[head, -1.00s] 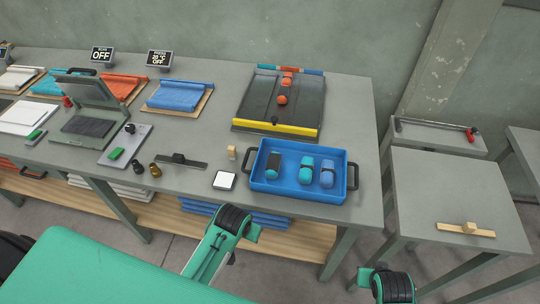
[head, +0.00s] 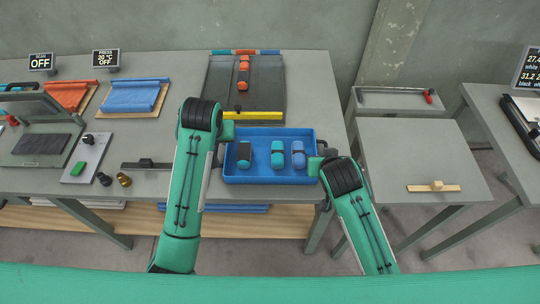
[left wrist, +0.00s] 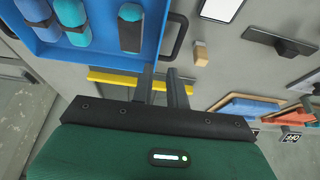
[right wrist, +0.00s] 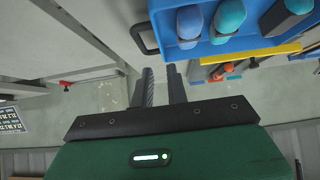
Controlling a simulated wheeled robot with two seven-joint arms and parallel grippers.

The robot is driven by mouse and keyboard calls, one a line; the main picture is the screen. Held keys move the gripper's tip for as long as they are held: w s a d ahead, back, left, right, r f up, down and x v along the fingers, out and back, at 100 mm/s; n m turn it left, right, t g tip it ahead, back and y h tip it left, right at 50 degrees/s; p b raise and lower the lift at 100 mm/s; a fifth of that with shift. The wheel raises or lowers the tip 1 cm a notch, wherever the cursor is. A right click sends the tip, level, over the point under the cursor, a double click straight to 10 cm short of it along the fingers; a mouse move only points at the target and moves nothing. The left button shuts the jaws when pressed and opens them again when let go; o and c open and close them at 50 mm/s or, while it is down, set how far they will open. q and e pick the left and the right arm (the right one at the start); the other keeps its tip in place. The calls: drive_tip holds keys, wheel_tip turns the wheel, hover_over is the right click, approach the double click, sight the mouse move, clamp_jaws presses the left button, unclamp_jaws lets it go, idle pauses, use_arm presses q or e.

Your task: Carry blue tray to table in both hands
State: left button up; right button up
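The blue tray (head: 270,180) stands flat near the front right edge of the long grey table (head: 330,90). In it lie a black-and-teal piece (head: 244,154), a teal roll (head: 278,155) and a blue roll (head: 298,154). My left gripper (left wrist: 160,75) is open and empty, just short of the tray's dark handle (left wrist: 177,36) on that side. My right gripper (right wrist: 161,75) is open and empty, just short of the other handle (right wrist: 143,38). In the head view my arms partly hide both handles.
A lower grey table (head: 420,170) to the right holds a wooden piece (head: 434,187); most of its top is bare. A dark board with a yellow bar (head: 250,116) lies behind the tray. A black bar tool (head: 146,164) lies left of it.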

sight(316, 151)
use_arm(q)
drive_tip(key=shift+s+d, duration=0.1)
drive_tip(key=shift+s, duration=0.05)
use_arm(e)
drive_tip(key=shift+s, duration=0.15)
